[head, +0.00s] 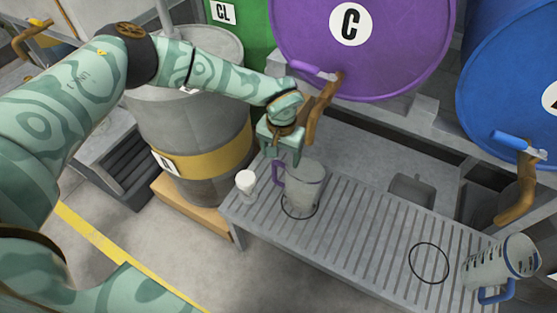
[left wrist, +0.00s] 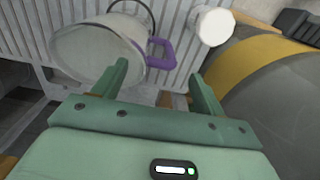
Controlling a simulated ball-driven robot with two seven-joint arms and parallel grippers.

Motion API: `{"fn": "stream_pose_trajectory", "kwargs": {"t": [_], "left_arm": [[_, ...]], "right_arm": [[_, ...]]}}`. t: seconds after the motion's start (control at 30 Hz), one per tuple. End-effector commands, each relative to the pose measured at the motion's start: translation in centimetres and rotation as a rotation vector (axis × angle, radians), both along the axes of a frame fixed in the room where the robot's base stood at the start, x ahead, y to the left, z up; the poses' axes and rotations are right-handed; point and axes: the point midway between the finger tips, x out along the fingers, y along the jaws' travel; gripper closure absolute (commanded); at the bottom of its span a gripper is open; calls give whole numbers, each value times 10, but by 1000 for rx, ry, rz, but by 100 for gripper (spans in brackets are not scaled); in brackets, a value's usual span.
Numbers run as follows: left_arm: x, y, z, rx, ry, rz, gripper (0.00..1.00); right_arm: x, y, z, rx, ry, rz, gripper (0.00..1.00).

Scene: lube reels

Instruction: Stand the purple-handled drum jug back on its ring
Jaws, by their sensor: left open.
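The purple-handled drum jug (head: 304,185) stands upright on the slatted bench, over the black ring (head: 300,212) at the bench's left part. Its purple handle (head: 278,174) points left. My left gripper (head: 281,158) is open beside and above the handle. In the left wrist view the jug (left wrist: 95,52) is at upper left, and its handle (left wrist: 162,53) lies ahead of the space between my open fingers (left wrist: 160,82), with nothing gripped. Part of the black ring (left wrist: 133,8) shows behind the jug. My right gripper is not in view.
A small white cup (head: 246,181) stands left of the jug, close to the handle. The slats between the rings are clear.

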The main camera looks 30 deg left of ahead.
Motion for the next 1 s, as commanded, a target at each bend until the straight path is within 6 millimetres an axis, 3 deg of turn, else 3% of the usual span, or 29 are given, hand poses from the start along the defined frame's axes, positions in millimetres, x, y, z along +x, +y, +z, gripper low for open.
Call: {"fn": "stream_pose_trajectory", "kwargs": {"t": [0.03,0.1,0.3,1.0], "left_arm": [[1,0,21,-1,-8,1,28],[0,0,37,0,-7,1,28],[0,-1,66,0,-2,1,28],[-1,-1,70,0,1,0,28]], "right_arm": [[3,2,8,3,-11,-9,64],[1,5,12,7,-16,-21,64],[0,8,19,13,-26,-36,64],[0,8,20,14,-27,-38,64]]}}
